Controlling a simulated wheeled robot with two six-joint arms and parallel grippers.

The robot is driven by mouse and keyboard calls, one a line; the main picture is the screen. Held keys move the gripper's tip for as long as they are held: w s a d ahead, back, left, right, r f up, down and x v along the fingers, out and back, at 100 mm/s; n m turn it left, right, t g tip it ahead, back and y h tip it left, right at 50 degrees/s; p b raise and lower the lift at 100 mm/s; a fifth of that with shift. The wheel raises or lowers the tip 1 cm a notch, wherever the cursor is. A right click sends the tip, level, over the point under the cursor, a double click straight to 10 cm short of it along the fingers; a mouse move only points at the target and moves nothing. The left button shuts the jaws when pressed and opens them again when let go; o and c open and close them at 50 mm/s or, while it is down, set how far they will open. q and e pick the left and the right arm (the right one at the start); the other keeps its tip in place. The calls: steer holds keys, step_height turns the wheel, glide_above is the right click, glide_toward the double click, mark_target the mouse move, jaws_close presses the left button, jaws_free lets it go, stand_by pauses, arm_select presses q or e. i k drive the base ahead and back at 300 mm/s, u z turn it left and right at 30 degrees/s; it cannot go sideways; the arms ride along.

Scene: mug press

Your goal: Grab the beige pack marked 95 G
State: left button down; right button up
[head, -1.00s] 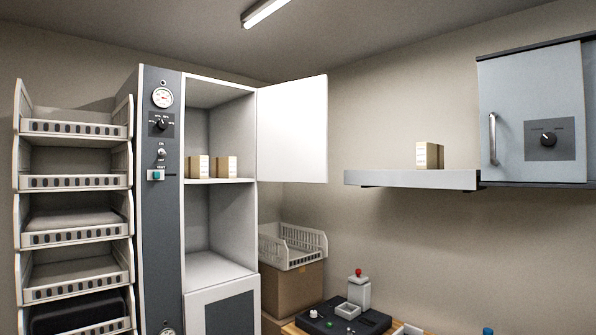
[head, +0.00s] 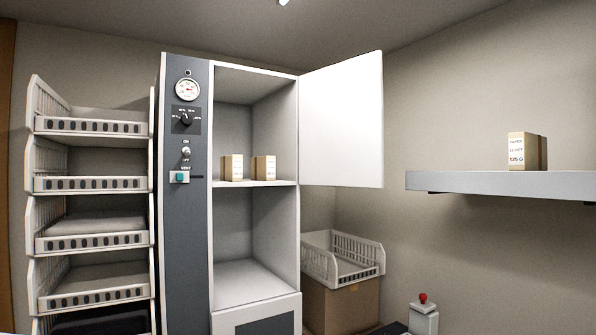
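Two beige packs stand side by side on the upper shelf of the open cabinet in the head view, a left pack (head: 232,168) and a right pack (head: 265,168). Their markings are too small to read. A third beige pack (head: 522,152) stands on the wall shelf at the right, and its label reads 125 G. Neither of my grippers is in view.
The cabinet door (head: 342,120) stands open to the right. A rack of white trays (head: 90,185) stands left of the cabinet. A white basket (head: 342,258) sits on a cardboard box (head: 340,305). The cabinet's lower compartment (head: 250,275) is empty.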

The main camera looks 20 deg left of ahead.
mark_target(262, 168)
steer(key=i, duration=0.9)
steer(key=u, duration=0.6)
steer(key=i, duration=0.8)
steer(key=u, duration=0.5)
